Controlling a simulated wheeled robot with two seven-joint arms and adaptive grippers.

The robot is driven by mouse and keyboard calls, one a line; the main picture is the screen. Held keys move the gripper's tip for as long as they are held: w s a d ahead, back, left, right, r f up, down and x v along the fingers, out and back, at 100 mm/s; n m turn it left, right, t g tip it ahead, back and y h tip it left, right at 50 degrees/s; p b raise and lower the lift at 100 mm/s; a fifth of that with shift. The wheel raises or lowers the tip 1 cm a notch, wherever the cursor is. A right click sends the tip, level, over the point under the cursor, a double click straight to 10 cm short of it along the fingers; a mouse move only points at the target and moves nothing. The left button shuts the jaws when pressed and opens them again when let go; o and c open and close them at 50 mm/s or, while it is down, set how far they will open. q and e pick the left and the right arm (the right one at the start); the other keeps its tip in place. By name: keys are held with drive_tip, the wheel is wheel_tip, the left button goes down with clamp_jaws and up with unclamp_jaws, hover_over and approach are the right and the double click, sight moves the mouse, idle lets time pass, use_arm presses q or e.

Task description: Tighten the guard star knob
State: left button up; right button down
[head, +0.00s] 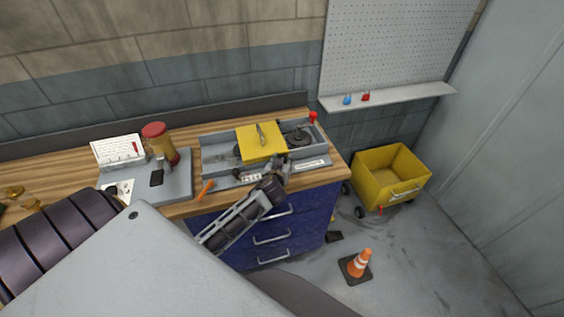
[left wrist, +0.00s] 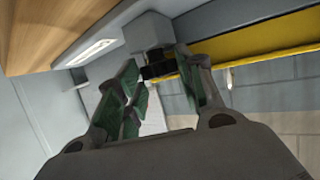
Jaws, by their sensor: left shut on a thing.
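The yellow guard (head: 258,148) with a handle on top sits on a grey machine frame (head: 222,155) on the wooden bench. My left gripper (head: 275,180) reaches in to the front of this machine, below the guard. In the left wrist view, a black star knob (left wrist: 156,69) lies between the green-padded fingers of my left gripper (left wrist: 160,85), which are shut on it. The yellow guard edge (left wrist: 265,40) shows beyond it. In the head view the knob is hidden by the gripper. My right gripper is not in view.
An orange-handled tool (head: 205,189) lies near the bench edge. A yellow cart (head: 392,177) and a traffic cone (head: 359,263) stand on the floor at right.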

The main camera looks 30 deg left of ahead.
use_arm(q)
drive_tip(key=o, duration=1)
drive_tip(key=shift+s, duration=0.1)
drive_tip(key=shift+v, duration=5.95)
drive_tip(key=shift+f, duration=0.1)
